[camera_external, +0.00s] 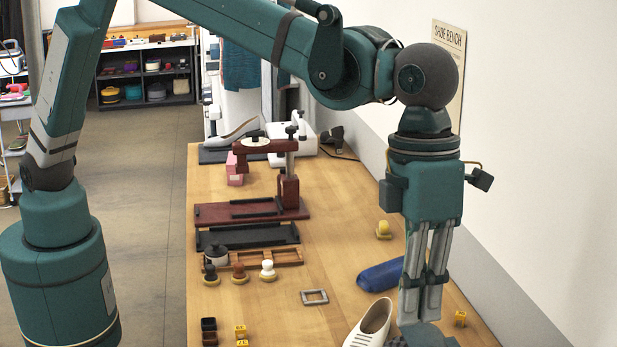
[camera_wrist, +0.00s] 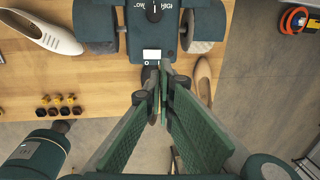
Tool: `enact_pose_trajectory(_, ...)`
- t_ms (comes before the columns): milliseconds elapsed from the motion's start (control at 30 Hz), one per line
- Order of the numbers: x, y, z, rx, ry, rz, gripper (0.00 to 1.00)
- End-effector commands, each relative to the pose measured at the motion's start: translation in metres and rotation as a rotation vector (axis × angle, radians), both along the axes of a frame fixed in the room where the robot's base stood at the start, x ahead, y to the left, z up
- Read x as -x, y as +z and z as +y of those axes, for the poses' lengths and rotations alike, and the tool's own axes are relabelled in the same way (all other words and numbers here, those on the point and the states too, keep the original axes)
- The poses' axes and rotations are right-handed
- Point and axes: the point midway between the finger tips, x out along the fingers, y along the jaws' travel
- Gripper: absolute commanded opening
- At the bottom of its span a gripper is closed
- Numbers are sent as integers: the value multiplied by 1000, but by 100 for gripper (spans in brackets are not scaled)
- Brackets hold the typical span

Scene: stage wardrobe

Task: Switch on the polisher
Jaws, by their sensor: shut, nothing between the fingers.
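The polisher is a dark teal machine (camera_wrist: 126,24) at the top of the wrist view, with a buffing wheel on each side, a dial marked for speed, and a white plate (camera_wrist: 151,55) on its front. A dark part below the plate is mostly hidden by my fingers, so I cannot tell the switch's position. In the external view only a teal piece of the polisher (camera_external: 430,338) shows at the bottom edge. My gripper (camera_wrist: 158,95) is shut and empty, with its fingertips just in front of the plate. In the external view my gripper (camera_external: 420,318) points straight down over the polisher; contact is unclear.
A white shoe (camera_external: 371,325) lies left of the polisher, and a beige shoe (camera_wrist: 204,80) lies to its right. A blue roll (camera_external: 381,274), a grey frame (camera_external: 315,297) and several brushes stand farther along the wooden bench (camera_external: 340,215). A wall runs along the right.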

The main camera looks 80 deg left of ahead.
Motion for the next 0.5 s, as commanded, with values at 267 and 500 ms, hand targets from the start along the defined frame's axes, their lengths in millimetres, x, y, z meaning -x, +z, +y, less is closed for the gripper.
enact_pose_trajectory(267,0,0,0,0,0,0,0)
enact_pose_trajectory(500,0,-5,-1,0,1,0,0)
